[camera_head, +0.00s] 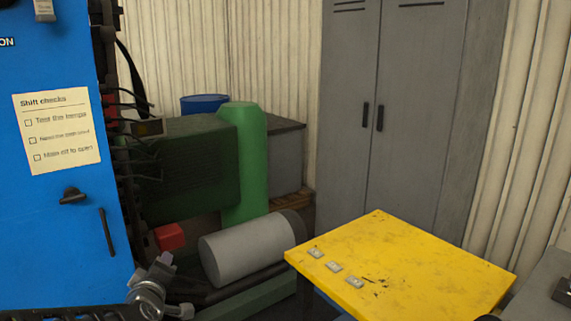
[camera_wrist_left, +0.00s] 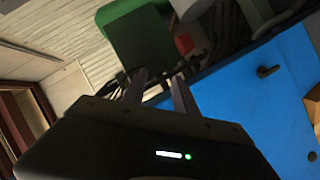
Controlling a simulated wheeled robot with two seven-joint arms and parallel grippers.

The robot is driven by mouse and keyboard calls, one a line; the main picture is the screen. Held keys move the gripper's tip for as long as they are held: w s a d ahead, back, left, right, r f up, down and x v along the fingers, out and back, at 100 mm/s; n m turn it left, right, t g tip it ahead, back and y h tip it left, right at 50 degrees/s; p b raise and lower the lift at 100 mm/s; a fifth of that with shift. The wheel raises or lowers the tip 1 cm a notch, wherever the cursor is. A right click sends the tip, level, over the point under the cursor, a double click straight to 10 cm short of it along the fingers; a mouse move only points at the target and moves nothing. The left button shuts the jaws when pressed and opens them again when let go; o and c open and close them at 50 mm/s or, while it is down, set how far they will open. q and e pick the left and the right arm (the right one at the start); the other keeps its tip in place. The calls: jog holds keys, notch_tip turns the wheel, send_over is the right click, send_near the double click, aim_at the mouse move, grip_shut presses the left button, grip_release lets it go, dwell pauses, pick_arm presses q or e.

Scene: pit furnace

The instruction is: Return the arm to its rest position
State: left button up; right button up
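My left arm shows at the bottom left of the head view, with its grey metal end (camera_head: 150,292) in front of the blue cabinet's lower right corner. In the left wrist view my left gripper (camera_wrist_left: 160,76) has its two fingers apart, with nothing between them. The fingers point toward the blue cabinet (camera_wrist_left: 245,85) and the green machine beyond. My right gripper is not in view.
The blue cabinet (camera_head: 55,220) with a paper note (camera_head: 57,130) stands at the left, cables along its edge. A yellow table (camera_head: 430,270) with 3 small pale pieces is at lower right. A grey cylinder (camera_head: 245,250) and green machine (camera_head: 190,170) lie behind. Grey lockers (camera_head: 415,120) stand at the back.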

pick_arm(q)
jog(key=s+d+f+m+g+h+p, duration=0.1)
jog(key=s+d+f+m+g+h, duration=0.3)
jog(key=d+f, duration=0.55)
jog(key=s+d+f+m+g+h+p, duration=0.15)
jog(key=s+d+f+m, duration=0.35)
jog(key=f, duration=0.9)
jog(key=s+d+f+g, duration=0.2)
jog(key=s+f, duration=0.2)
jog(key=s, duration=0.4)
jog(key=s+d+f+m+g+h+p, duration=0.1)
jog(key=s+d+f+g, duration=0.2)
jog(key=s, duration=0.6)
jog(key=s+d+f+m+g+h+p, duration=0.1)
jog(key=s+d+f+g, duration=0.2)
jog(key=s+f, duration=0.4)
jog(key=shift+s+d, duration=0.15)
jog(key=shift+s, duration=1.05)
jog(key=shift+f, duration=0.1)
